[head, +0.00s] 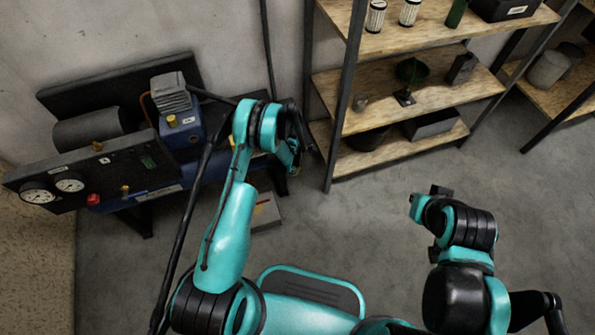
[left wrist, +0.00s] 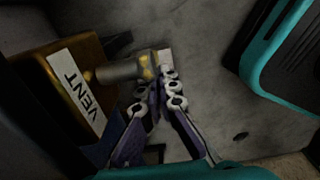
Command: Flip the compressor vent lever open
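The left wrist view shows a dark brown block with a white VENT label (left wrist: 84,88). A grey, brass-toned stem, apparently the vent lever (left wrist: 122,73), sticks out from it toward the right, with yellow patches and a pale end. My left gripper (left wrist: 158,98) has its purple fingers close beside the outer end of the stem. The fingers converge toward their tips, and whether they touch the stem is unclear. In the head view my left gripper (head: 293,166) is small and partly hidden by my arm, right of the compressor (head: 178,128).
A dark panel with gauges (head: 69,182) and a red knob (head: 93,199) fronts the compressor. A grey box (head: 266,214) lies on the floor below my left arm. A loaded shelf rack (head: 345,100) stands behind. The floor (head: 355,225) between my arms is clear.

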